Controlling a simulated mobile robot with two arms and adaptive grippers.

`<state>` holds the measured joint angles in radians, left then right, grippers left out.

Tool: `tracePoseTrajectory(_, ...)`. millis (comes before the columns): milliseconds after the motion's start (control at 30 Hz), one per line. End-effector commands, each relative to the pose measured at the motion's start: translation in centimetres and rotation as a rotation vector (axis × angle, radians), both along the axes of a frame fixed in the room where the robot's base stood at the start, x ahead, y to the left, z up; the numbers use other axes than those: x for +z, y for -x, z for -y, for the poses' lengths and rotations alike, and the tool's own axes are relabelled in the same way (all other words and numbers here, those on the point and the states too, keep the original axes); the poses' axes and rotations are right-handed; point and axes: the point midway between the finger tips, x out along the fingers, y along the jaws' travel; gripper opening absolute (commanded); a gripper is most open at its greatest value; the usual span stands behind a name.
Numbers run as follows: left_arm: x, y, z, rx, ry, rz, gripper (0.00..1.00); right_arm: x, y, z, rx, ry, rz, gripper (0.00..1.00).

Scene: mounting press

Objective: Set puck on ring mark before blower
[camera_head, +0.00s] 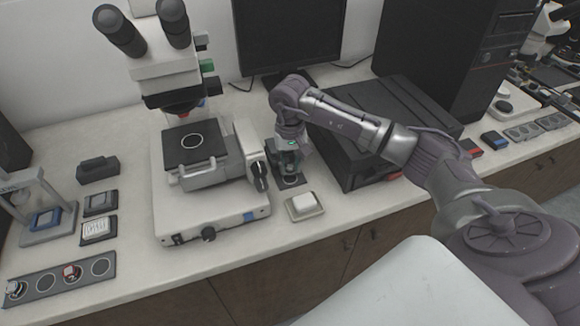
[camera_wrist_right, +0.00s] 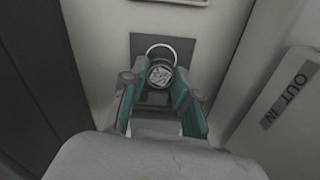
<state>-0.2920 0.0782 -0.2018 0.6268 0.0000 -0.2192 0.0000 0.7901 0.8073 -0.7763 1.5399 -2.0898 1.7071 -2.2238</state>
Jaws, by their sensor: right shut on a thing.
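My right gripper (camera_head: 289,163) points down over a small dark mat (camera_head: 291,184) between the microscope and the dark box. Part of a white ring mark (camera_head: 291,180) shows on the mat below the fingers. In the right wrist view my gripper (camera_wrist_right: 160,92) is shut on a small round puck (camera_wrist_right: 160,75) with a silvery, patterned face. The ring mark (camera_wrist_right: 160,45) shows around and beyond the puck, and the puck overlaps its near part. I cannot tell whether the puck touches the mat. I cannot make out a blower. My left gripper is out of view.
The white microscope (camera_head: 190,222) stands close left of my right gripper, the dark box (camera_head: 352,170) close right. A dark strip (camera_head: 44,283) at lower left holds pucks and an empty ring.

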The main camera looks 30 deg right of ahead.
Motion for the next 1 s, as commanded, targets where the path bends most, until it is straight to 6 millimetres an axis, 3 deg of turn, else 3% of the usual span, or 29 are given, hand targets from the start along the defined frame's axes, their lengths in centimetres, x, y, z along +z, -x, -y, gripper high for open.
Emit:
tracePoseTrajectory(133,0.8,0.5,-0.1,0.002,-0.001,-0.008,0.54,-1.9,0.1,-0.1,0.0,-0.001,-0.003,0.06)
tracePoseTrajectory(500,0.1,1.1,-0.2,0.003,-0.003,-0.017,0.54,-2.6,0.0,0.0,0.001,0.0,0.001,0.06)
tracePoseTrajectory(533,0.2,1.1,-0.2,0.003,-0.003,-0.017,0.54,-2.4,0.0,0.0,0.001,0.0,0.001,0.33)
tracePoseTrajectory(667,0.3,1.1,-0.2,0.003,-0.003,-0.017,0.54,-2.4,0.0,0.0,0.001,-0.001,0.0,0.55)
tracePoseTrajectory(1000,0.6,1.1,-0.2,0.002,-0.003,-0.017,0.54,-2.1,0.0,-0.1,0.001,-0.001,0.0,0.55)
